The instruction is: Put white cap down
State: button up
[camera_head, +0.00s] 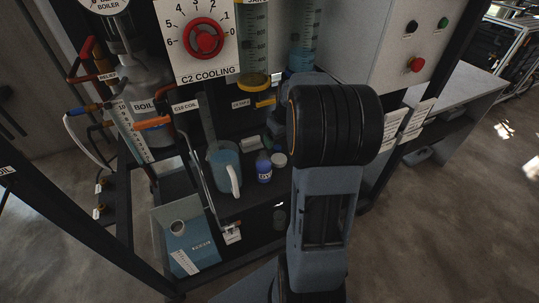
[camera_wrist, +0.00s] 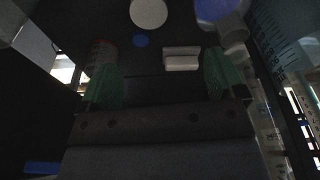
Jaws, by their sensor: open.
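A small round white cap (camera_head: 279,159) shows on the dark shelf in the head view, right beside a blue bottle (camera_head: 264,168). I cannot tell whether it lies flat on the shelf or tops something. A pale round disc (camera_wrist: 148,12) at the top edge of the wrist view looks like this cap. My gripper (camera_wrist: 160,78) is open, its green finger pads wide apart, with nothing held between them. The disc lies beyond the fingertips, apart from them. In the head view my arm hides most of the gripper.
A blue-grey jug (camera_head: 223,168) stands left of the bottle. A blue carton (camera_head: 187,235) sits on the lower shelf. Graduated cylinders (camera_head: 254,40) and the rack frame crowd the back.

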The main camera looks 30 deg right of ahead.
jog(key=s+a+r, duration=0.1)
jog(key=s+a, duration=0.6)
jog(key=a, duration=0.3)
jog(key=s+a+r, duration=0.2)
jog(key=s+a, duration=0.4)
jog(key=a, duration=0.4)
jog(key=shift+s+r+t, duration=0.15)
jog(key=shift+s+t, duration=0.2)
jog(key=shift+t, duration=0.05)
notch_tip(320, 180, up, 18)
jog(key=p, duration=1.6)
jog(key=shift+s+a+t+p, duration=0.2)
jog(key=shift+a+t+p, duration=0.1)
jog(key=shift+p, duration=0.05)
